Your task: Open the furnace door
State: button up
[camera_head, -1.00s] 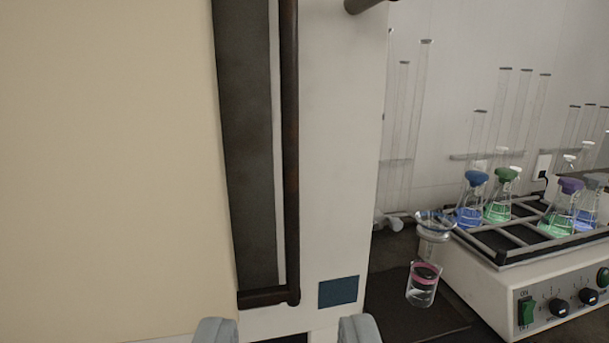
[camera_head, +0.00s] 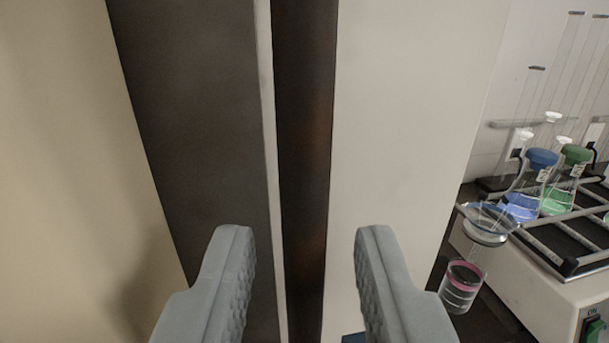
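A dark brown vertical handle bar (camera_head: 305,120) runs from top to bottom near the middle. The pale furnace front (camera_head: 410,120) lies to the right of the bar. My gripper (camera_head: 305,240) is open, with one grey finger left of the bar and the other right of it. The bar shows between the fingers with space on both sides. Whether the fingertips reach around it in depth is unclear.
A shaker (camera_head: 575,270) with several flasks of blue and green liquid stands at the right. A small beaker with a pink band (camera_head: 461,288) and a glass dish (camera_head: 487,224) are near it. Tall glass tubes stand behind.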

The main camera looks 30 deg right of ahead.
jog(key=shift+x, duration=1.2)
grip_shut()
